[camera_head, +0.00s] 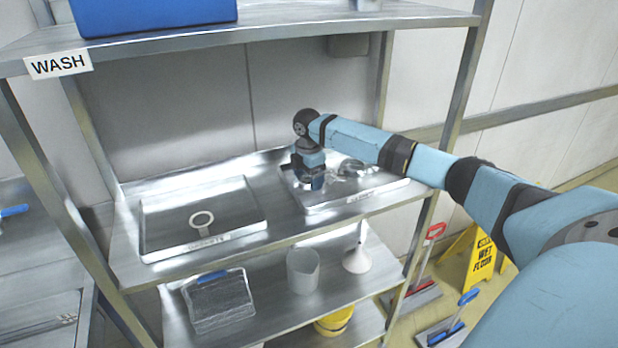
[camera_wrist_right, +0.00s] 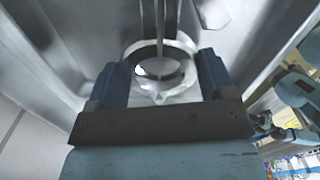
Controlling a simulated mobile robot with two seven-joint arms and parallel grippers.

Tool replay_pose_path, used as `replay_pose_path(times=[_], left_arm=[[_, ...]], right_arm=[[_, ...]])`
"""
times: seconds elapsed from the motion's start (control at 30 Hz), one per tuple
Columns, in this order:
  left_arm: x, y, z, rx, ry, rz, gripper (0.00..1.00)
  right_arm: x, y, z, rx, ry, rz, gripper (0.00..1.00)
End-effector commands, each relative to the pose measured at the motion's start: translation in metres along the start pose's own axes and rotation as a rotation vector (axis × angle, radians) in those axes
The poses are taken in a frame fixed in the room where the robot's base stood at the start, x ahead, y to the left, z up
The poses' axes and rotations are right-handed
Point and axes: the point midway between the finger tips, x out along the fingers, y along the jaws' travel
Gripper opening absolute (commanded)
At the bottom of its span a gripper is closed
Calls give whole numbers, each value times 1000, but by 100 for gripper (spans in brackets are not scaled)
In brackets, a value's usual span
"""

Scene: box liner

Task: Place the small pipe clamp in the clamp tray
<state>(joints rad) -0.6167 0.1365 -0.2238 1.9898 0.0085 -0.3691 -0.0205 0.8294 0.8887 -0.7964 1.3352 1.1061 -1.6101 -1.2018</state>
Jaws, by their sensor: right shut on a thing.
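My right gripper (camera_head: 316,182) is low over the right-hand metal tray (camera_head: 380,190) on the middle shelf. In the right wrist view its blue fingers (camera_wrist_right: 158,76) are shut on a shiny metal ring-shaped clamp (camera_wrist_right: 160,97), which I take to be the small pipe clamp. Whether the clamp touches the tray floor is unclear. Another shiny round metal piece (camera_head: 353,167) lies in the same tray, right of the gripper. The label on the tray's front is too small to read. My left gripper is out of view.
A left-hand tray (camera_head: 165,246) holds a pale ring (camera_head: 202,220). Below stand a jug (camera_head: 302,270), a funnel (camera_head: 357,259) and a yellow bucket (camera_head: 334,321). Rack posts flank the shelf.

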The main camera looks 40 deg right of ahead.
Motion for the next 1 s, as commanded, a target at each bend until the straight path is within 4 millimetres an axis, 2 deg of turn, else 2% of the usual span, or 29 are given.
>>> replay_pose_path(times=[0.13,0.47,0.5,0.6,0.87,1.0], left_arm=[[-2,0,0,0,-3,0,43],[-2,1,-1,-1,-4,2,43],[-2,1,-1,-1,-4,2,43],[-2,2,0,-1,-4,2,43],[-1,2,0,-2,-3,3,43],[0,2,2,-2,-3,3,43]], right_arm=[[11,0,1,1,-1,1,46],[13,0,0,1,0,1,46],[15,0,0,1,0,0,78],[15,0,0,1,-1,1,100],[13,0,0,1,-1,2,100],[-1,1,0,1,1,4,100]])
